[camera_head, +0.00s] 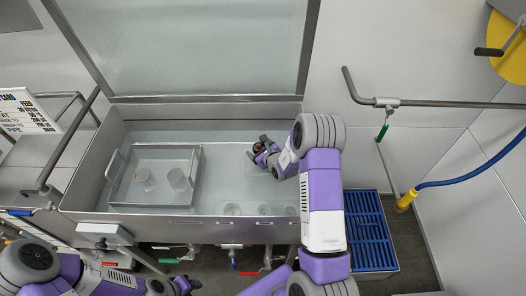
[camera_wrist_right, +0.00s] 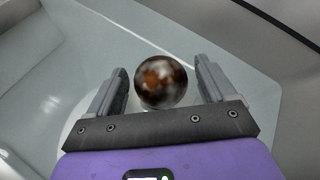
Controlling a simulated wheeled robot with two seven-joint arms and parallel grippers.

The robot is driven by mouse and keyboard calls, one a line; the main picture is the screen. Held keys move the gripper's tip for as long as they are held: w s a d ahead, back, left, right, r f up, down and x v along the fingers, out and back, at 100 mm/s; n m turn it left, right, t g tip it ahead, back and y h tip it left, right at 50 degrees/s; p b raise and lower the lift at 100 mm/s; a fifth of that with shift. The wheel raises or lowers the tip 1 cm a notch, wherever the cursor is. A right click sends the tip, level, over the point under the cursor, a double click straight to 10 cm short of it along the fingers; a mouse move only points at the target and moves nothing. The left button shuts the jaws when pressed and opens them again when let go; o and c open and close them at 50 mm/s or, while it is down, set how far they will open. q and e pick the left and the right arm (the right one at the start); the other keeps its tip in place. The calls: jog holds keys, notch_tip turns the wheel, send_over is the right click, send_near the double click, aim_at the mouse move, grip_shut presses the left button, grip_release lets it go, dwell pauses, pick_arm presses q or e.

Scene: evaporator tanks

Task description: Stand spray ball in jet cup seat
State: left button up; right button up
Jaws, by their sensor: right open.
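The spray ball, a shiny ball with brown and white patches (camera_wrist_right: 161,82), sits between the fingertips of my right gripper (camera_wrist_right: 160,85) in the right wrist view. A small gap shows on each side of it, and the jaws are open. In the head view my right gripper (camera_head: 263,150) is over the right part of the tank, with the dark ball (camera_head: 257,148) at its tips. Round pale cup outlines (camera_head: 232,209) line the tank's front; I cannot tell which is the jet cup seat. My left gripper (camera_head: 186,286) is low in the head view, its jaws unclear.
The steel tank (camera_head: 200,229) has a raised glass lid (camera_head: 195,45) behind it. A tray (camera_head: 155,204) with two round pieces (camera_head: 177,179) stands in its left part. A blue grate (camera_head: 371,230) lies to the right. The tank's middle looks clear.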

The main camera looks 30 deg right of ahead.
jog(key=p+v, duration=0.2)
jog(key=v, duration=0.9)
jog(key=shift+s+r, duration=0.2)
jog(key=shift+s, duration=0.15)
jog(key=shift+a, duration=0.1)
